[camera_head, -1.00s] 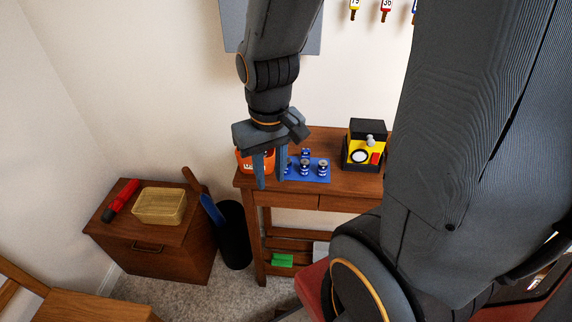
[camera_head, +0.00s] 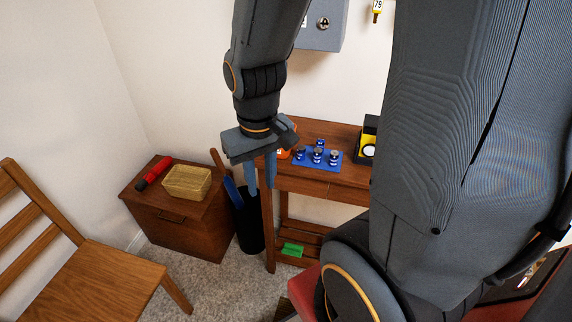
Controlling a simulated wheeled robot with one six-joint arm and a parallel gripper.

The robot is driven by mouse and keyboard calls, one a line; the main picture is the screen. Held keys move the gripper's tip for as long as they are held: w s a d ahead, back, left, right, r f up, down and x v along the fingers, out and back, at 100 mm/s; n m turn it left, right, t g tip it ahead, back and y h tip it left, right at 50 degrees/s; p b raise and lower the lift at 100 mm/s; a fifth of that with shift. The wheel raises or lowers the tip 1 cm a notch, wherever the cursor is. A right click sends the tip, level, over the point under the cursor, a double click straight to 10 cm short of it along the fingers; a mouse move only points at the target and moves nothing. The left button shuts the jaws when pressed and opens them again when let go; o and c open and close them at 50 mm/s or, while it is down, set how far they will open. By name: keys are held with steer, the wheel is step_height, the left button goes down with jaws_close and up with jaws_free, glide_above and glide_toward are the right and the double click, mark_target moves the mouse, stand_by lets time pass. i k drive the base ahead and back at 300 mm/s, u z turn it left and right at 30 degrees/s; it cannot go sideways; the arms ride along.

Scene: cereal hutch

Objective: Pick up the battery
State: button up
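Several small blue-and-silver cylinders that look like batteries (camera_head: 317,156) stand on a blue mat (camera_head: 326,166) on the wooden side table (camera_head: 340,186). My gripper (camera_head: 260,178) points down at the table's left end, to the left of the mat in the picture. Its two blue-grey fingers are apart with nothing seen between them. An orange object (camera_head: 283,154) is partly hidden behind the gripper.
A yellow-and-black device (camera_head: 368,146) stands right of the mat, partly covered by my arm. A low brown cabinet (camera_head: 190,228) holds a tan basket (camera_head: 187,183) and a red flashlight (camera_head: 154,173). A black bin (camera_head: 249,222) and wooden chair (camera_head: 95,278) stand nearby.

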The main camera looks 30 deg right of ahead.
mark_target(301, 151)
steer(key=u, duration=0.25)
steer(key=k, duration=1.15)
steer(key=z, duration=0.6)
